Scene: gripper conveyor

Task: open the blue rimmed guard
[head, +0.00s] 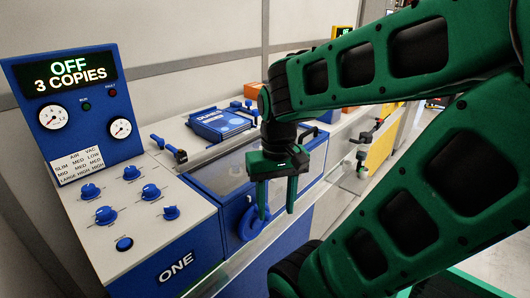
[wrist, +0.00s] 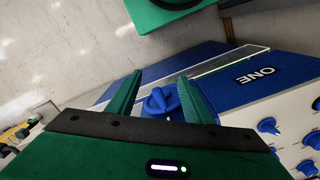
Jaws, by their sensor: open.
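The blue rimmed guard (head: 222,172) is a clear, greyish panel with a blue edge, lying low over the middle of the machine. A curved blue handle (head: 247,226) hangs at its front side. My gripper (head: 277,203) points down with its fingers apart, in front of the guard and close to the handle. In the wrist view, a blue part that looks like the handle (wrist: 160,101) shows between the open fingers (wrist: 160,78). Whether a finger touches it I cannot tell. My gripper hides part of the guard.
A blue control box marked ONE (head: 176,267) stands at left with several knobs, below a sign panel (head: 75,72) reading OFF, 3 COPIES. A blue box (head: 222,122) lies behind the guard. A clear rail (head: 220,272) runs along the machine's front.

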